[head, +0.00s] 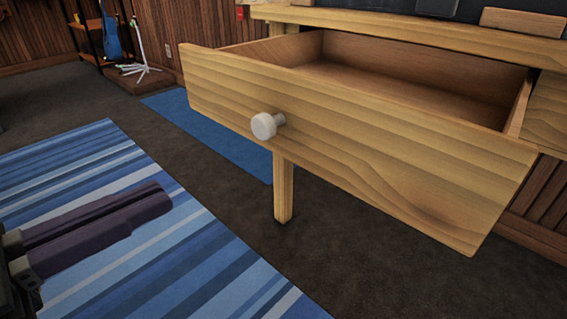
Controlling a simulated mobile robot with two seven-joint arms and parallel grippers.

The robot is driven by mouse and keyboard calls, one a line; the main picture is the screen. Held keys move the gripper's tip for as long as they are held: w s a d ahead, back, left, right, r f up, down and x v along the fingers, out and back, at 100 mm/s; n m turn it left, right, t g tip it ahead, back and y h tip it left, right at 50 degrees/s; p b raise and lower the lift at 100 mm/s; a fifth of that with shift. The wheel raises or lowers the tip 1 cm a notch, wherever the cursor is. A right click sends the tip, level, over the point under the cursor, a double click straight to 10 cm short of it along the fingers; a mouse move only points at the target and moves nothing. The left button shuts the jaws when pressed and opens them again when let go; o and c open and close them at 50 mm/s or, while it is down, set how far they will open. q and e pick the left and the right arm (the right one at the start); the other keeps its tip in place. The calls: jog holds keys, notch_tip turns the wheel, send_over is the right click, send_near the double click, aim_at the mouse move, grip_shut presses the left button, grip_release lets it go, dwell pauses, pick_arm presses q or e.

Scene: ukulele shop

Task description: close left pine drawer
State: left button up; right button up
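The pine drawer (350,135) is pulled well out of the pine table (420,33) and fills the right of the head view. Its inside looks empty. A round white knob (265,125) sits on its front. My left gripper (160,198) is at the lower left, over the striped rug. It is in front of the drawer, apart from it and left of and lower in the picture than the knob. Its two dark fingers lie side by side with no gap showing, and it holds nothing. My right gripper is out of view.
A table leg (284,188) stands below the drawer. A blue striped rug (190,255) and a plain blue mat (215,132) lie on the dark floor. A white stand (140,50) and a dark rack (88,42) are at the back left. The floor before the drawer looks clear.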

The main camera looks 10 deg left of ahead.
pick_arm(q)
jog(key=shift+w+a+f+n+t+y, duration=0.2)
jog(key=shift+a+f+n, duration=0.15)
jog(key=shift+n, duration=0.15)
jog(key=shift+w+a+f+n+t+y, duration=0.1)
jog(key=shift+a+f+n+t, duration=0.2)
jog(key=shift+n, duration=0.2)
grip_shut()
send_near(264, 131)
jog(key=shift+n, duration=0.4)
jog(key=b+x, duration=0.1)
jog(key=x, duration=0.4)
jog(key=shift+w+d, duration=0.2)
jog(key=shift+w, duration=0.15)
jog(key=shift+w+d, duration=0.3)
jog(key=shift+w, duration=0.15)
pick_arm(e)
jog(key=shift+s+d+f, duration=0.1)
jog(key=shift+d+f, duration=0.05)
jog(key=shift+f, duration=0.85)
pick_arm(q)
jog(key=shift+w+d, duration=0.1)
